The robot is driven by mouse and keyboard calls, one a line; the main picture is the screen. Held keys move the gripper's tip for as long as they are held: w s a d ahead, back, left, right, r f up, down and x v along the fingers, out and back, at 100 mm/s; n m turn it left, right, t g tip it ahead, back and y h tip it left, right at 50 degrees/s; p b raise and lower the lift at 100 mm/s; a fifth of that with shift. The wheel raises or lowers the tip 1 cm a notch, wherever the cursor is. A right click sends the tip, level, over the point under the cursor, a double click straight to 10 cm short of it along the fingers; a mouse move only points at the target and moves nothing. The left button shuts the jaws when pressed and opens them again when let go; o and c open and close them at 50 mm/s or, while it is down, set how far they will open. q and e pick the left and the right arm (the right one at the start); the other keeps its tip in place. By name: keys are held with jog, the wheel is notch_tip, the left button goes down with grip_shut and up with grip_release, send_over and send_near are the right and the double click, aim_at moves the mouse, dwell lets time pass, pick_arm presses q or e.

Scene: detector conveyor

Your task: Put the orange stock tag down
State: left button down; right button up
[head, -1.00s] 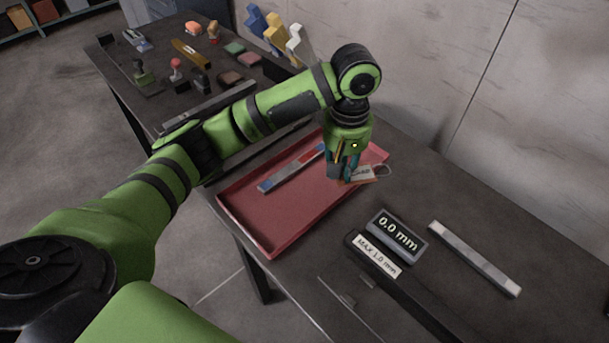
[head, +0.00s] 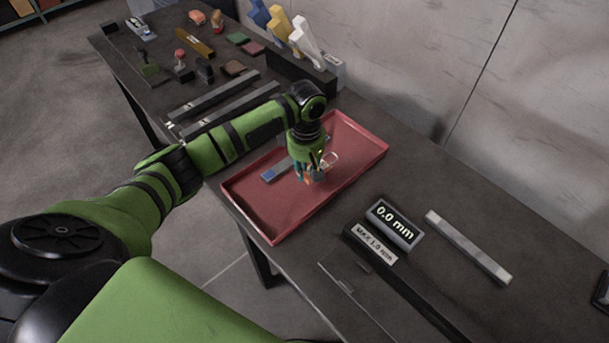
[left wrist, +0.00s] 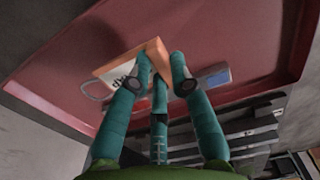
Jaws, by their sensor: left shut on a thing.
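My left gripper (head: 312,178) is over the middle of the red tray (head: 250,218), pointing down, shut on the orange stock tag (head: 309,180). In the left wrist view the tag (left wrist: 151,56) is between the teal fingers (left wrist: 162,78), tilted, with a white printed label and a ring at its left. Whether the tag touches the tray floor is hard to tell. A bar with a blue end (head: 277,170) lies in the tray beside the gripper, which partly hides it. My right gripper is not in view.
A gauge display reading 0.0 mm (head: 395,223) and a MAX 1.0 mm label (head: 375,244) stand right of the tray. A grey bar (head: 467,247) lies on the table (head: 440,190) farther right. The tray's front and right parts are clear.

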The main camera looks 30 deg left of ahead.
aim_at(305, 187)
pick_arm(q)
jog(key=shift+a+f, duration=0.2)
jog(key=shift+f, duration=0.1)
notch_tip(305, 187, down, 3)
jog(key=shift+f+p, duration=0.15)
jog(key=shift+p, duration=0.25)
jog(key=shift+f, duration=0.2)
jog(key=shift+f, duration=0.15)
jog(key=c, duration=1.1)
grip_release()
notch_tip(305, 187, up, 12)
jog(key=shift+r+b, duration=0.2)
jog(key=shift+b, duration=0.35)
